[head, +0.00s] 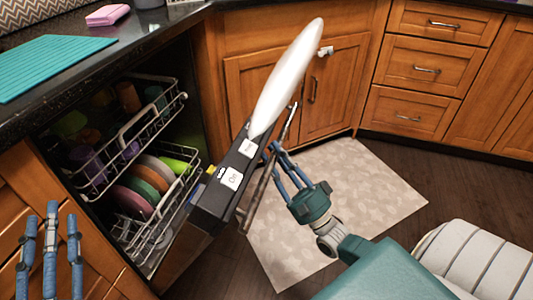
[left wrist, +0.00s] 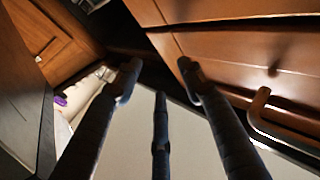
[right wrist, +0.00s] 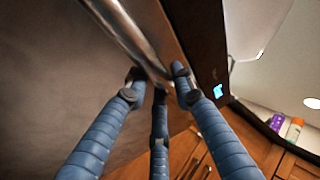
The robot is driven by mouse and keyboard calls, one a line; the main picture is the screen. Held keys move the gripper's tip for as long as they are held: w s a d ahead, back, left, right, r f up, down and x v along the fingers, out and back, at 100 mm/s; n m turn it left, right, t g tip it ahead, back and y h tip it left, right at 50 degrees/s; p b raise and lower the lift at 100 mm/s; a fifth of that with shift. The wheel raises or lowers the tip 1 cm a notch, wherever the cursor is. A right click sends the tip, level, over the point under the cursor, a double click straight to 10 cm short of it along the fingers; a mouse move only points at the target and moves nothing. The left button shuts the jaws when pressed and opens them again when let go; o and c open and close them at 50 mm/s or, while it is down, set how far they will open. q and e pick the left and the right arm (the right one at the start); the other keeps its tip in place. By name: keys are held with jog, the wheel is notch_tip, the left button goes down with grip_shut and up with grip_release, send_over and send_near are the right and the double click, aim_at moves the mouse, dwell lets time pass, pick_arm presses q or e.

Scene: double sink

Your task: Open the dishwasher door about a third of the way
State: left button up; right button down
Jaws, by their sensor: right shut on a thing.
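The dishwasher door (head: 208,212) is tilted partly open, its dark top edge (head: 225,185) standing out from the cavity. Its metal bar handle (head: 256,190) runs along the outer face and shows as a shiny bar in the right wrist view (right wrist: 127,32). My right gripper (head: 274,160) has its fingers at this handle, shut on it; the exact finger contact is partly hidden. In the right wrist view the fingertips (right wrist: 158,85) meet at the bar. My left gripper (head: 49,215) is open and empty, in front of the wooden cabinet left of the dishwasher.
The racks (head: 150,115) inside hold colourful plates and cups. A white elongated thing (head: 290,75) rises at the door's far end. A beige mat (head: 340,205) lies on the floor; a striped cushion-like thing (head: 475,265) is at lower right. A teal mat (head: 50,65) lies on the counter.

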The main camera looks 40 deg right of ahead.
jog(key=shift+s+d+f, duration=0.15)
jog(key=shift+s+f, duration=0.15)
jog(key=shift+f, duration=0.1)
pick_arm(q)
jog(key=r, duration=0.1)
jog(key=s+r+t, duration=0.1)
jog(key=r, duration=0.1)
jog(key=shift+h, duration=0.4)
pick_arm(e)
jog(key=c, duration=1.5)
grip_release()
jog(key=shift+r, duration=0.1)
pick_arm(q)
jog(key=shift+f, duration=0.1)
pick_arm(e)
jog(key=shift+o, duration=0.2)
jog(key=v, duration=1.2)
